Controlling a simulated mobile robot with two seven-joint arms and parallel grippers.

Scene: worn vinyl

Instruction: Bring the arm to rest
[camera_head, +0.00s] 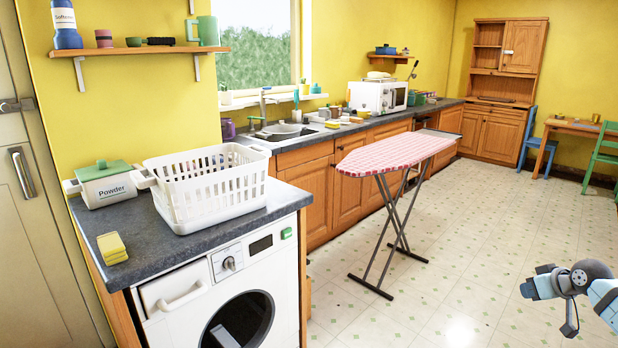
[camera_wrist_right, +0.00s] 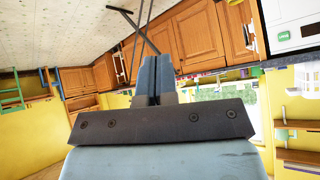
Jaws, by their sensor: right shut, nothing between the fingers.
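My right arm (camera_head: 583,279) comes in at the lower right of the head view, over the open floor. My right gripper (camera_head: 569,330) is near the bottom right of that view, away from every surface. In the right wrist view the gripper fingers (camera_wrist_right: 154,78) are pressed together, shut with nothing between them. The wrist view looks out over the room, which appears upside down. My left arm and gripper are in neither view.
A pink checked ironing board (camera_head: 396,154) stands mid-floor. A counter (camera_head: 150,240) at left holds a white basket (camera_head: 205,198), a powder box (camera_head: 104,186) and yellow sponges (camera_head: 112,248), above a washing machine (camera_head: 225,300). Tiled floor (camera_head: 480,260) around the right arm is clear.

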